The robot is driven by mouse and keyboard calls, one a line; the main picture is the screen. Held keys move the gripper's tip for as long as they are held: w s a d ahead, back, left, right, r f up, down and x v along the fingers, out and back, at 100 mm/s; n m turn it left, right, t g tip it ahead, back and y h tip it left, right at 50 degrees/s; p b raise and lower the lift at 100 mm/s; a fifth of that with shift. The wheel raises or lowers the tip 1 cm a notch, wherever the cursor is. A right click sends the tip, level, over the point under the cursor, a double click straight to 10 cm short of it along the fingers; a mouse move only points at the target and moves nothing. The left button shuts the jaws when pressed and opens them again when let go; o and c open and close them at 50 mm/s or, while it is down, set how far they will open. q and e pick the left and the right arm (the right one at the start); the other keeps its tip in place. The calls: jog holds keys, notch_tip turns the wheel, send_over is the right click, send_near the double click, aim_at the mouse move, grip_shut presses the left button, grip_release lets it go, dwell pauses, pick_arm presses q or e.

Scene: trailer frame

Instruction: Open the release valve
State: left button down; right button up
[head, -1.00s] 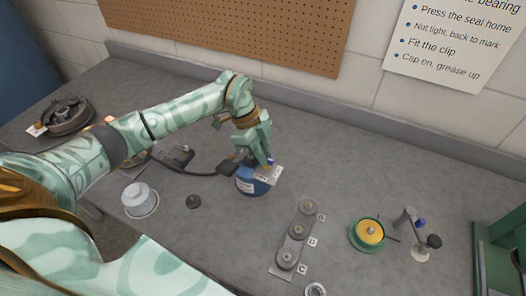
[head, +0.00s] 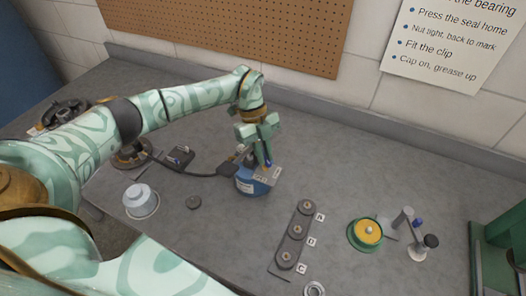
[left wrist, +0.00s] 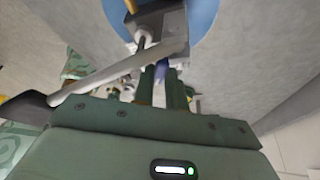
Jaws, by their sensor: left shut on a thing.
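A blue round pump body (head: 252,187) with a pale label stands on the grey bench in the head view, with a black hose at its left. It also shows as a blue disc in the left wrist view (left wrist: 204,18). My left gripper (head: 265,160) points down at the top of this body. In the left wrist view its fingers (left wrist: 162,78) are closed on a small blue part (left wrist: 162,69), seemingly the release valve, which they largely hide. A silver lever (left wrist: 120,72) with a black grip crosses just beside the fingers. My right gripper is not in view.
A plate with several discs (head: 296,235), a green and yellow wheel (head: 366,233) and a small stand (head: 410,230) are to the right. Bare bench lies behind.

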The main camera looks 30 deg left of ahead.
pick_arm(q)
jog(key=m, duration=0.2)
jog(key=m+g+y, duration=0.1)
jog(key=m, duration=0.3)
jog(key=shift+w+d+r+m+g+y, duration=0.1)
jog(key=shift+w+d+m+g+y, duration=0.1)
jog(key=shift+w+m+g+y, duration=0.15)
jog(key=m+y, duration=0.1)
jog(key=m, duration=0.1)
jog(key=m+y, duration=0.1)
jog(key=m, duration=0.2)
jog(key=shift+d+g, duration=0.2)
jog(key=shift+g, duration=0.15)
jog(key=shift+m, duration=0.25)
jog(key=c, duration=1.4)
grip_release()
jog(key=shift+c, duration=0.2)
jog(key=b+v, duration=0.1)
jog(key=v, duration=1.5)
